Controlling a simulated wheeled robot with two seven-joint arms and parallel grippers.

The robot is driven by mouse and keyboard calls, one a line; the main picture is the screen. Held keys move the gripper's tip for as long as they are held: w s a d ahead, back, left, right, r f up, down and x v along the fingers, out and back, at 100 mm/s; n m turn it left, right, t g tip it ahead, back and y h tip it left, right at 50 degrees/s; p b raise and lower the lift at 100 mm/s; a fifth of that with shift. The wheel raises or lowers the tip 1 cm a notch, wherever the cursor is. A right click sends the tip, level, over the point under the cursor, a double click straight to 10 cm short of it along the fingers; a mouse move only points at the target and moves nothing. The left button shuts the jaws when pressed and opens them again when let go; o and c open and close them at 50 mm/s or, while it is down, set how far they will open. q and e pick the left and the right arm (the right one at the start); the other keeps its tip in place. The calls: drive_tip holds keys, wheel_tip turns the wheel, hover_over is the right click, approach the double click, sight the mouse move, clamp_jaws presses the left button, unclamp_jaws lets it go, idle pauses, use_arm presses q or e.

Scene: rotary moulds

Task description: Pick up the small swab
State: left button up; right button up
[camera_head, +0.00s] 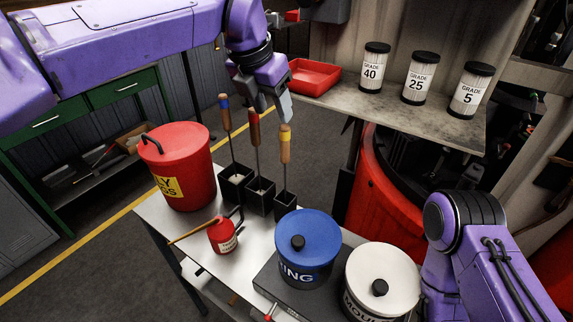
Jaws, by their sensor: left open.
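Three swabs with wooden handles stand upright in a row of black square holders (286,209) on the metal table. The blue-banded swab (226,119) is at the left, the red-banded swab (254,128) in the middle, the yellow-banded swab (285,150) at the right. Their heads are hidden in the holders, so I cannot tell by size which is the small one. My left gripper (275,103) is open and points down, close to the tops of the red-banded and yellow-banded handles. It appears empty. My right arm shows at the lower right, but its gripper is out of view.
A red lidded bin (184,180), a red oil can (222,236), a blue lidded pot (307,250) and a white lidded pot (382,282) crowd the table. Behind, a shelf (335,98) holds a red tray (313,77) and three graded canisters (420,78).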

sight(282, 136)
use_arm(q)
drive_tip(key=shift+s+d+f, duration=0.2)
drive_tip(key=shift+d+f, duration=0.1)
drive_tip(key=shift+f, duration=0.15)
drive_tip(key=shift+s+d+f, duration=0.15)
drive_tip(key=shift+d+f, duration=0.1)
drive_tip(key=shift+f, duration=0.15)
drive_tip(key=p+x, duration=0.1)
drive_tip(key=x, duration=0.1)
drive_tip(key=p+x, duration=0.1)
drive_tip(key=x, duration=0.2)
drive_tip(key=p+x, duration=0.1)
drive_tip(key=x, duration=0.1)
drive_tip(key=shift+w+d+f, duration=0.1)
drive_tip(key=shift+w+d, duration=0.1)
drive_tip(key=shift+w, duration=0.15)
drive_tip(key=shift+w+f, duration=0.1)
drive_tip(key=shift+f, duration=0.1)
drive_tip(key=shift+s+a+r, duration=0.3)
drive_tip(key=shift+s+r, duration=0.1)
drive_tip(key=shift+s, duration=0.3)
drive_tip(key=shift+c, duration=0.7)
drive_tip(key=shift+s, duration=0.15)
drive_tip(key=c, duration=0.5)
clamp_jaws()
drive_tip(key=shift+d+f, duration=0.1)
use_arm(e)
drive_tip(key=v, duration=0.3)
drive_tip(key=shift+s+d+r, duration=0.3)
drive_tip(key=shift+r, duration=0.05)
